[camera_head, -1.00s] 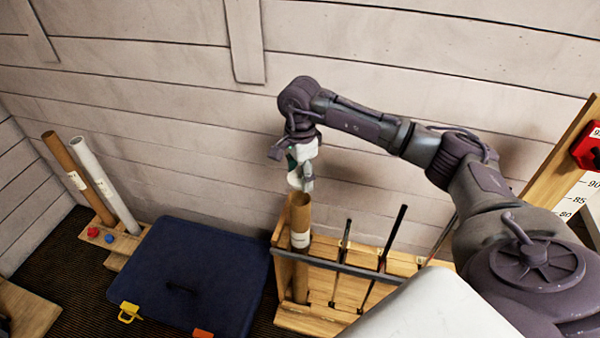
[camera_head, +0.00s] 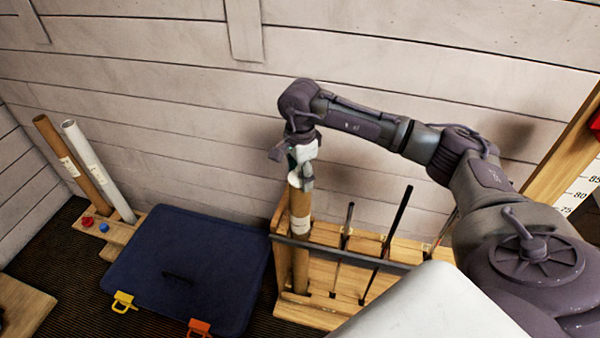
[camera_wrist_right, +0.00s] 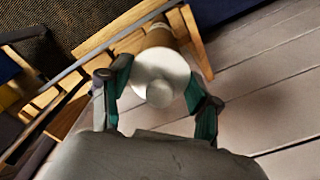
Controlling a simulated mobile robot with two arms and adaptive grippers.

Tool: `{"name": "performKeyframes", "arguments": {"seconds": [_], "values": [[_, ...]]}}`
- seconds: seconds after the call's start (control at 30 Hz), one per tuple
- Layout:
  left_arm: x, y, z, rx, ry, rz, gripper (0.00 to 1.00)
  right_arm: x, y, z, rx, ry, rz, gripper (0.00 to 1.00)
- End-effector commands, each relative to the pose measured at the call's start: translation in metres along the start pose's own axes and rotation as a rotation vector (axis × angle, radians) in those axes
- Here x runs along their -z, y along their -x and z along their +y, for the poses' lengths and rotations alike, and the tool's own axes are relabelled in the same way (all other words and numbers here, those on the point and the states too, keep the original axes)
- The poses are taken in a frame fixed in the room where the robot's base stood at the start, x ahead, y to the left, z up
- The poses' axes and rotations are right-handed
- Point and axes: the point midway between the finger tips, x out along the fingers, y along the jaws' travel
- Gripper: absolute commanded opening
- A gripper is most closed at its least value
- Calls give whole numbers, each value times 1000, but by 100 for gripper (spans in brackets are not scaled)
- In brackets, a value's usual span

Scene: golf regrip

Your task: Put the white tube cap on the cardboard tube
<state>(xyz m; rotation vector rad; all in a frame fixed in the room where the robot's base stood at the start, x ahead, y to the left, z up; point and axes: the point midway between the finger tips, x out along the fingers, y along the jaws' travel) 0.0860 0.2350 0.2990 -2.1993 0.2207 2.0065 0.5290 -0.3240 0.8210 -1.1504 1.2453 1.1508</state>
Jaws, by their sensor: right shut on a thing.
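The brown cardboard tube (camera_head: 300,235) with a pale label stands upright in the wooden rack. The white tube cap (camera_wrist_right: 160,75) is a round disc with a raised knob, and it lies between the green-padded fingers of my right gripper (camera_wrist_right: 158,84). In the head view the cap (camera_head: 294,180) is at the tube's top end, under my right gripper (camera_head: 302,178). The right gripper is shut on the cap. The cap hides the tube's mouth in the wrist view, so I cannot tell whether it is seated. My left gripper is not in view.
The wooden rack (camera_head: 308,318) has a dark crossbar (camera_head: 345,262) and holds several dark shafts right of the tube. A dark blue case (camera_head: 190,262) lies on the floor to the left. Another cardboard tube (camera_head: 72,165) and a white tube (camera_head: 100,172) stand farther left. A plank wall is behind.

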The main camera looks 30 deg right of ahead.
Motion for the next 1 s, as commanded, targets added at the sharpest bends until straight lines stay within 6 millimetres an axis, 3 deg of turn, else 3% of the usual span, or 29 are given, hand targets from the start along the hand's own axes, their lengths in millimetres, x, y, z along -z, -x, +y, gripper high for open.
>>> {"name": "performKeyframes", "arguments": {"seconds": [0.77,0.8,0.97,1.0], "values": [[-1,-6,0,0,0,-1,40,0,-6,0,0,0,0,45],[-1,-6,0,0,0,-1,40,0,-6,0,0,0,0,64],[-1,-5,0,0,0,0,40,0,-6,0,0,0,0,90],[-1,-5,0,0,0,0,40,0,-6,0,0,0,0,91]]}}
